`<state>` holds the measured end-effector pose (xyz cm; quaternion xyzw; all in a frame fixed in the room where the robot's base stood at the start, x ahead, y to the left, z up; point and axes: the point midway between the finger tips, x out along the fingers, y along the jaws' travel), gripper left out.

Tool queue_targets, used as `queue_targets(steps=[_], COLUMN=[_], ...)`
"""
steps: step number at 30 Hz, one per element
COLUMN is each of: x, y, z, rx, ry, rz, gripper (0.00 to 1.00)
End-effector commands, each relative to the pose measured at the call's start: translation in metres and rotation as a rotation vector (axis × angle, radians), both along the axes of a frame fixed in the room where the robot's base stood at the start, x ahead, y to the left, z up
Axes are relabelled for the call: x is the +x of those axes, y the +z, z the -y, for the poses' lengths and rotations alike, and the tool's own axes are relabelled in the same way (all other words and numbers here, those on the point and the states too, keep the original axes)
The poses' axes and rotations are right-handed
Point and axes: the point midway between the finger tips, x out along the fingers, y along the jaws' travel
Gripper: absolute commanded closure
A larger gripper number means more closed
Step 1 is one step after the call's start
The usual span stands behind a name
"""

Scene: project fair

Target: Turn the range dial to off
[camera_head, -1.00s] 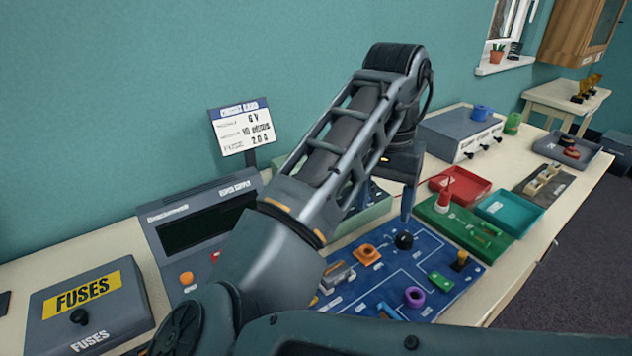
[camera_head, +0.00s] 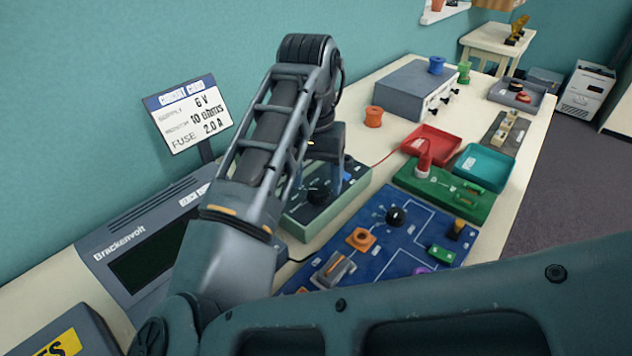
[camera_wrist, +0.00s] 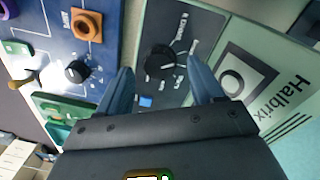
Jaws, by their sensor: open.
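The range dial (camera_wrist: 160,60) is a round black knob on the dark face of a pale green meter marked Halbrix (camera_wrist: 270,90). In the wrist view it lies between and just beyond the two fingertips of my gripper (camera_wrist: 162,75). The fingers are apart and nothing is between them but the view of the panel. In the head view the meter (camera_head: 318,220) stands behind the blue board, and my gripper (camera_head: 335,180) is above it, with the dial (camera_head: 318,197) partly behind a finger. The dial's exact pointing is too small to read.
The blue circuit board (camera_head: 385,245) with a black knob (camera_head: 396,217) and an orange part (camera_head: 360,240) lies in front of the meter. A green board (camera_head: 445,190), red tray (camera_head: 433,145) and teal tray (camera_head: 485,165) are to the right. The power supply (camera_head: 140,240) stands left.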

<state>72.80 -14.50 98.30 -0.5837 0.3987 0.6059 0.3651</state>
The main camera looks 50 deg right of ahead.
Motion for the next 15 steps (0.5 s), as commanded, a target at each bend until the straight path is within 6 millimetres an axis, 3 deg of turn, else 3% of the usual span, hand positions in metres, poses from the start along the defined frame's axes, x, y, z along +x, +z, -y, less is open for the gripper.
queue_targets(steps=[6, 15], x=[-0.001, -0.001], y=[-0.016, -0.017], z=[0.0, 0.0], rx=[0.0, -0.001], ry=[-0.001, -0.001], rz=[0.0, 0.0], gripper=[0.33, 0.36])
